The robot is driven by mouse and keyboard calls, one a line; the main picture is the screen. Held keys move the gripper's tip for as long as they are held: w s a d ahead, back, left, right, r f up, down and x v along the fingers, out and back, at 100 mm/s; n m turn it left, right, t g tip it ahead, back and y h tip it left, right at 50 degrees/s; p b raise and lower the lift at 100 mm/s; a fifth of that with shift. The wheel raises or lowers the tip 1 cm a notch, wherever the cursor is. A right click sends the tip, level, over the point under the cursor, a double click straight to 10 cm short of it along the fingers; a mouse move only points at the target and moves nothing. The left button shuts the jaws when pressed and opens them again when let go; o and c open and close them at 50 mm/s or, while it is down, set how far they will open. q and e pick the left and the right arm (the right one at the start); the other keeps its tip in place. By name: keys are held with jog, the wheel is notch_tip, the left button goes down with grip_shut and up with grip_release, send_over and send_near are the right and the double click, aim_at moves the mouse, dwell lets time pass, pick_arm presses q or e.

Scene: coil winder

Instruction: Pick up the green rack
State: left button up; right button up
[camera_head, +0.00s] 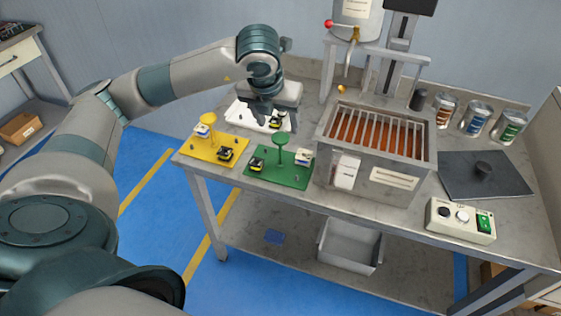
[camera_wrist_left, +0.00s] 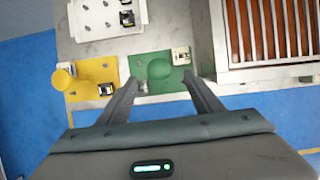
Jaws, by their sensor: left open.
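The green rack (camera_head: 283,180) is a flat green plate with an upright post topped by a round green knob. It stands near the table's front edge. A yellow-and-black part sits at its left and a pale block at its right. In the left wrist view the rack (camera_wrist_left: 159,69) lies ahead, its knob roughly between the fingers. My left gripper (camera_head: 268,112) is open and empty, pointing down above and behind the rack. Its fingertips (camera_wrist_left: 160,82) are spread in the wrist view. I see no contact with the rack. My right gripper is out of view.
A yellow rack (camera_head: 208,156) stands close on the left, a white rack (camera_wrist_left: 92,28) behind. A grey metal tank (camera_head: 370,186) with copper-coloured slats stands close on the right. A control box (camera_head: 460,222), dark mat (camera_head: 505,185) and several cans (camera_head: 475,118) are farther right.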

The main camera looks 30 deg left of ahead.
aim_at(281, 137)
pick_arm(q)
jog(key=p+x, duration=0.1)
jog(key=x, duration=0.7)
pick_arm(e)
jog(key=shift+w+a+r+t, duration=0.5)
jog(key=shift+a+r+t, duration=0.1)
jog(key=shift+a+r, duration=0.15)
pick_arm(q)
jog(key=shift+f+p, duration=0.4)
jog(key=shift+p, duration=0.1)
jog(key=shift+p+x, duration=0.45)
jog(key=shift+x, duration=0.5)
jog(key=shift+w+a+f, duration=0.1)
jog(key=shift+a+f, duration=0.05)
jog(key=shift+f, duration=0.45)
jog(key=shift+w+f, duration=0.25)
jog(key=shift+f, duration=0.35)
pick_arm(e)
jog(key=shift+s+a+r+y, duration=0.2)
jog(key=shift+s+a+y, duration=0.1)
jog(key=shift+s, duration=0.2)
